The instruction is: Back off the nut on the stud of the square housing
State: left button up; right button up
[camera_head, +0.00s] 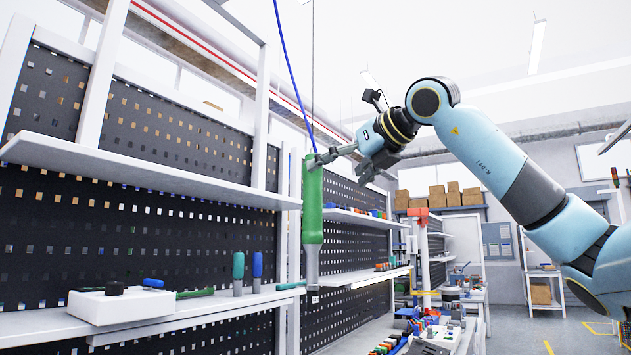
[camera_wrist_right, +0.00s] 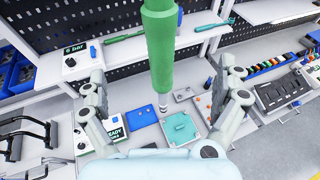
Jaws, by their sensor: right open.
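A green hand tool (camera_head: 313,205) with a grey lower end hangs upright from a cable beside a blue hose. It also shows in the right wrist view (camera_wrist_right: 159,50), between the spread fingers. My right gripper (camera_head: 345,165) is open, at the height of the tool's upper part, with one finger close to it in the picture. In the right wrist view the open gripper (camera_wrist_right: 161,75) holds nothing. A teal square block (camera_wrist_right: 180,129), which looks like the square housing, lies on the bench below. Its stud and nut are too small to make out. My left gripper is out of view.
A white shelf (camera_head: 140,170) and pegboard run along the left. A white box (camera_head: 122,304) and upright blue and teal handled tools stand on the lower shelf. In the wrist view, a blue tray (camera_wrist_right: 141,116) and a dark tray (camera_wrist_right: 282,92) lie on the bench.

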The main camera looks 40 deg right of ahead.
aim_at(319, 185)
jog(key=p+x, duration=0.5)
jog(key=x, duration=0.2)
jog(key=shift+w, duration=0.25)
jog(key=shift+p+x, duration=0.4)
jog(key=shift+x, duration=0.5)
jog(key=shift+d+f, duration=0.1)
jog(key=shift+f, duration=0.1)
grip_shut()
jog(key=shift+r, duration=0.15)
dwell(0.8)
